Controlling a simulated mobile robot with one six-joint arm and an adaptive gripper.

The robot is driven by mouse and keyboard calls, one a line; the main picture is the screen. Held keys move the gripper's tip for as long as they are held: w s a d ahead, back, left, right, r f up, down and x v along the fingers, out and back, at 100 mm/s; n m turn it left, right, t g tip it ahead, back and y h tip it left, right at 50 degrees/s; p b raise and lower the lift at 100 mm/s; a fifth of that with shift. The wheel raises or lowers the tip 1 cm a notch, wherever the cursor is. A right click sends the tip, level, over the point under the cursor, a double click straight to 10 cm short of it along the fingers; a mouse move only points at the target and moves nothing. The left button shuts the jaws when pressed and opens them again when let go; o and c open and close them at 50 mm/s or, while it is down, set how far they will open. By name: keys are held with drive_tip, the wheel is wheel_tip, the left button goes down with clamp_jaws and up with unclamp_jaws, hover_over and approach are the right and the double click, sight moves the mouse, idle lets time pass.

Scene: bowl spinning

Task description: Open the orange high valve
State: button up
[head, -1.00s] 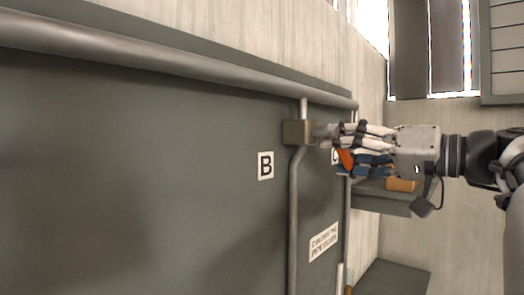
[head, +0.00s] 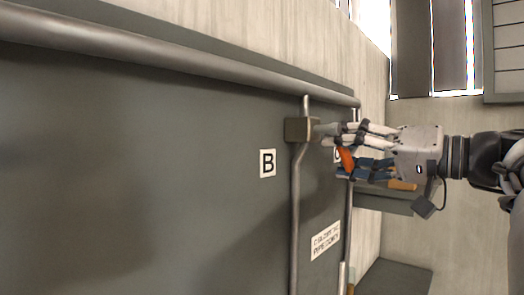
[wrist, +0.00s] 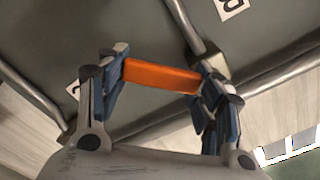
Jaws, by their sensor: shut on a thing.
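The orange valve handle (head: 346,158) is a short flat bar beside the grey-brown valve body (head: 299,130) on the pipe near the panel labelled B. Only part of the handle shows in the head view; my fingers cover the rest. My gripper (head: 348,153) reaches in from the right, its fingers around the handle. In the wrist view the handle (wrist: 162,76) spans between the two blue-padded fingers, with one fingertip against each end. My gripper (wrist: 160,84) is shut on it. The valve body is partly hidden behind the right finger there.
A thick grey pipe (head: 160,62) runs along the panel's top edge. A thin vertical pipe (head: 295,220) drops from the valve body. A label B (head: 267,163) and a text label (head: 325,241) are on the dark panel (head: 130,180). A ledge (head: 380,198) lies below my gripper.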

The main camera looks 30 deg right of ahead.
drive_tip(key=m, duration=0.1)
drive_tip(key=a+f+m, duration=0.1)
drive_tip(key=m, duration=0.2)
drive_tip(key=shift+s+a+f+b, duration=0.25)
drive_tip(key=shift+s+a+b, duration=0.05)
drive_tip(key=shift+s+a, duration=0.05)
drive_tip(key=shift+s+a+f+m+p, duration=0.2)
drive_tip(key=shift+a+m, duration=0.35)
drive_tip(key=shift+m, duration=0.7)
drive_tip(key=shift+s+a+f+m+p, duration=0.2)
drive_tip(key=shift+a+m, duration=0.35)
drive_tip(key=shift+m, duration=0.7)
drive_tip(key=shift+c, duration=0.2)
drive_tip(key=o, duration=1.6)
drive_tip(key=shift+s, duration=0.1)
drive_tip(key=shift+c, duration=0.2)
drive_tip(key=v, duration=1.2)
